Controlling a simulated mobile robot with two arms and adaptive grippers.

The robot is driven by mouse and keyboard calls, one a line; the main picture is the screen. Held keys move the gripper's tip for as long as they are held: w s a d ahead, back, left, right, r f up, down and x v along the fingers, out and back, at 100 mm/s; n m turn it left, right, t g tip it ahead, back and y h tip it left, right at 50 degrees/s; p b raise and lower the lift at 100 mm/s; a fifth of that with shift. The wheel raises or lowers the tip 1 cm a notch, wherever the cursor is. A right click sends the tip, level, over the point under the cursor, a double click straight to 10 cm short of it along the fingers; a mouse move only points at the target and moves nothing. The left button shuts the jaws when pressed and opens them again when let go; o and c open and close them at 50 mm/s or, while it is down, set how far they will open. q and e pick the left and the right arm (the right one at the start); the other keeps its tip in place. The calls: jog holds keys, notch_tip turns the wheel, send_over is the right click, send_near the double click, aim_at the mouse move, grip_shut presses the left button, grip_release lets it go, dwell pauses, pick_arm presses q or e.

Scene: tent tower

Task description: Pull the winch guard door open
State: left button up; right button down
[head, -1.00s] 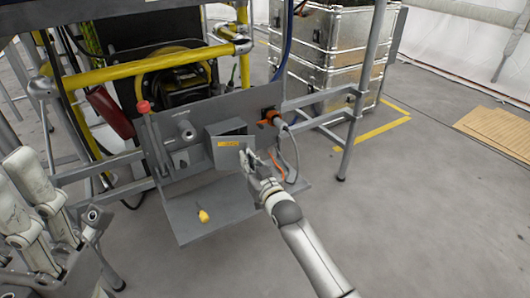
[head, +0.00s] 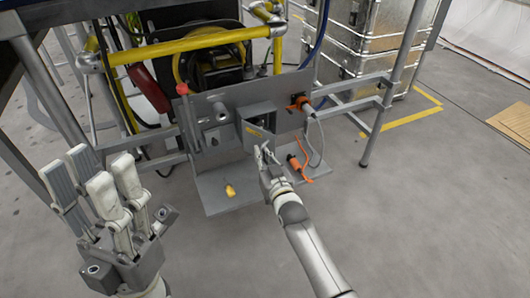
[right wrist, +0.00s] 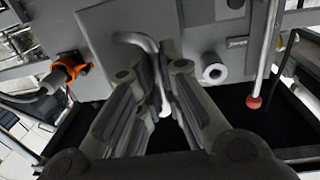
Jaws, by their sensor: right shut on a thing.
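The winch guard door (head: 262,139) is a small grey panel with a yellow label on the front of the grey winch panel. It stands ajar at an angle, with a dark gap behind its top edge. My right gripper (head: 264,158) is in front of the door. In the right wrist view its fingers (right wrist: 160,105) are closed around a bent grey bar handle (right wrist: 135,40), in front of the grey door panel. The fingers hide the handle's lower part. My left gripper (head: 95,170) is raised at the left, fingers spread and empty, far from the door.
An orange plug (head: 299,103) with a grey cable sits right of the door. A red-knobbed lever (head: 183,90) stands left of it. Metal cases (head: 350,40) stand behind.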

jog(key=shift+a, duration=0.1)
jog(key=c, duration=1.8)
grip_release()
jog(key=shift+c, duration=0.2)
jog(key=shift+s, duration=0.15)
jog(key=v, duration=1.1)
jog(key=shift+s, duration=0.4)
